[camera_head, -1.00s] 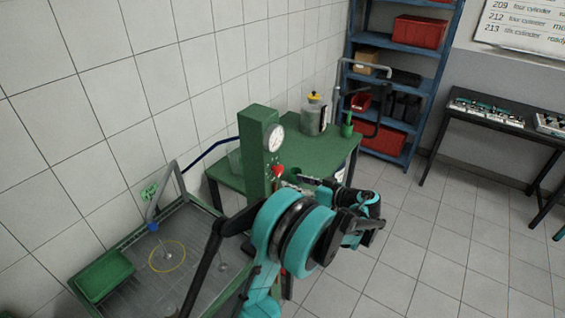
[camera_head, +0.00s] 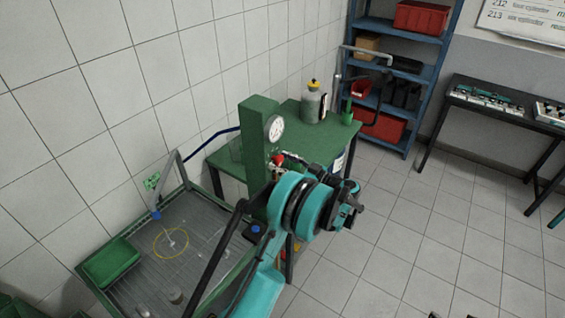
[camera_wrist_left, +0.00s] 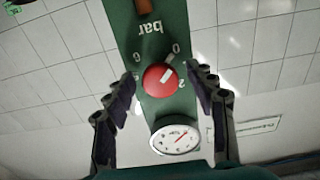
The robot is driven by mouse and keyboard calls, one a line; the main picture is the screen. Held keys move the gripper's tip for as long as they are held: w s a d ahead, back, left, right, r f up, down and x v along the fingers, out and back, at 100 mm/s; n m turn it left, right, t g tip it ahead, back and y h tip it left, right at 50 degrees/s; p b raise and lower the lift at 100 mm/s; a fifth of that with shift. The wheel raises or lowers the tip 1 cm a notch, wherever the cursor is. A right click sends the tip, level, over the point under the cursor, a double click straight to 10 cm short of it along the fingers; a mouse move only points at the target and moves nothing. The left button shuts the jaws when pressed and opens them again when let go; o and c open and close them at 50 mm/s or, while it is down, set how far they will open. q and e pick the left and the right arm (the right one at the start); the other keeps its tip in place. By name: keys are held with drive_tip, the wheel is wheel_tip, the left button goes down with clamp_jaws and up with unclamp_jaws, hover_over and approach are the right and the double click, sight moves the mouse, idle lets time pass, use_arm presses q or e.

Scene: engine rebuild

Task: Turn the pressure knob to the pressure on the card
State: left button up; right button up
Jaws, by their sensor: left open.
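The red pressure knob (camera_wrist_left: 160,78) sits on a green post panel marked "bar" with numbers around it, upside down in the left wrist view. Its white pointer stripe slants toward the 0 mark. The round white gauge (camera_wrist_left: 176,140) is on the same post; it also shows in the head view (camera_head: 274,128). My left gripper (camera_wrist_left: 162,76) is open, with one finger on each side of the knob and visible gaps between; contact does not show. In the head view the left gripper (camera_head: 292,160) is at the front of the post. I cannot make out a pressure card.
The green post (camera_head: 255,150) stands by a green table (camera_head: 310,142) with a yellow-capped bottle (camera_head: 314,104). A grated wash tray (camera_head: 140,262) is at left. A blue shelf (camera_head: 395,45) and a dark table (camera_head: 505,90) stand behind.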

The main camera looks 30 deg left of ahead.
use_arm(q)
drive_tip(key=c, duration=1.2)
drive_tip(key=shift+o, duration=0.2)
